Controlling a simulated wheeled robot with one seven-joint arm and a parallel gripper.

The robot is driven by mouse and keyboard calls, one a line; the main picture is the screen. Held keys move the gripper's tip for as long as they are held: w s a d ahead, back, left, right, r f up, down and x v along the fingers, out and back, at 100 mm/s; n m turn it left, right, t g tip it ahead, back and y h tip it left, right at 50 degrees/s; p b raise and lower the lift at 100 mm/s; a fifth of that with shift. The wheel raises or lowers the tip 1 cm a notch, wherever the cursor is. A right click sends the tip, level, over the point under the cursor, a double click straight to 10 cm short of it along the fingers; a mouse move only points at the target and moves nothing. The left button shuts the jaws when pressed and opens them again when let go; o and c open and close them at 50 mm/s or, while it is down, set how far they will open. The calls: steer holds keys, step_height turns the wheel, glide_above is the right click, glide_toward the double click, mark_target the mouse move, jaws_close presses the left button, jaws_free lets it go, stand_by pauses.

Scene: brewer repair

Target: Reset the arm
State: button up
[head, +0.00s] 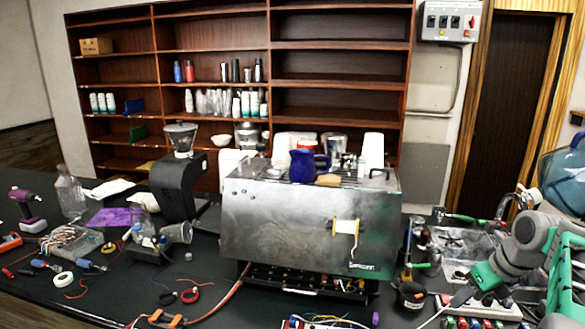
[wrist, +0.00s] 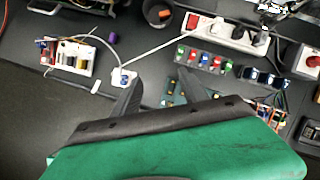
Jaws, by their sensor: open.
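My gripper (wrist: 154,84) shows in the wrist view with its two dark fingers apart and nothing between them. It is above the black worktop, over the gap between a white plug (wrist: 123,77) on a cable and a row of coloured switches (wrist: 206,60). In the head view my green and grey arm reaches in from the right edge, low over the right end of the worktop. The fingers are too small there to make out clearly.
A metal brewer (head: 290,225) with an opened lower section stands mid-worktop, a blue jug (head: 303,166) on top. A white power strip (wrist: 228,33) and a small circuit board (wrist: 68,57) lie near my gripper. Tools and wires clutter the left. Shelves stand behind.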

steer(key=s+a+f+n+g, duration=0.1)
steer(key=s+f+n, duration=0.5)
steer(key=n, duration=0.6)
steer(key=s+a+f+n+g, duration=0.2)
steer(key=s+f+n, duration=0.3)
steer(key=n, duration=0.8)
steer(key=s+a+n+h, duration=0.25)
steer(key=s+a, duration=0.35)
steer(key=a, duration=0.6)
steer(key=w+a+r+n+t, duration=0.1)
steer(key=a+r+n, duration=0.1)
steer(key=a, duration=0.4)
steer(key=w+a+r+n+t+y, duration=0.1)
steer(key=w+a+r+n, duration=0.1)
steer(key=a+r+n, duration=0.1)
steer(key=a+r, duration=0.1)
steer(key=a, duration=0.1)
steer(key=shift+a+n+t, duration=0.35)
steer(key=shift+a+t, duration=0.05)
